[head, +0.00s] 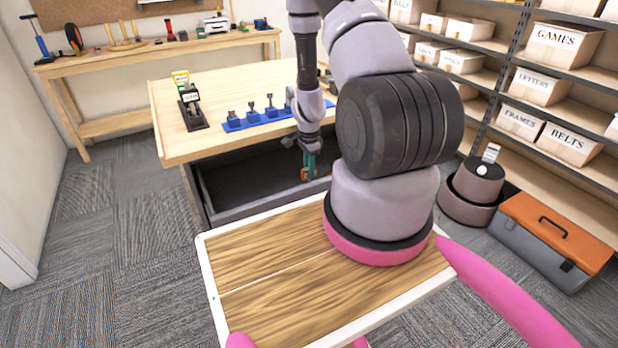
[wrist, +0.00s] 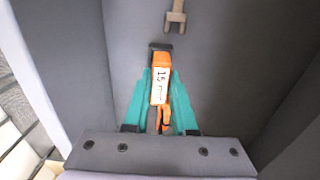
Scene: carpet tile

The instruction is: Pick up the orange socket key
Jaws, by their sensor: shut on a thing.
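The orange socket key (wrist: 161,66) is between the teal fingers of my gripper (wrist: 159,82) in the wrist view. It has a white label reading "15 mm" and a dark end pointing away from the gripper. My gripper is shut on it. In the head view my gripper (head: 309,166) points down at the open grey drawer (head: 222,205), near its front wall, with a small orange part of the key (head: 307,174) showing. The head view does not clearly show whether the key touches the drawer floor.
A tan wrench-like tool (wrist: 176,20) lies on the drawer floor beyond the key. On the bench above (head: 215,95) stand a blue rack (head: 266,117) with several tools and a black stand (head: 190,108). An orange-lidded toolbox (head: 555,235) sits at right.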

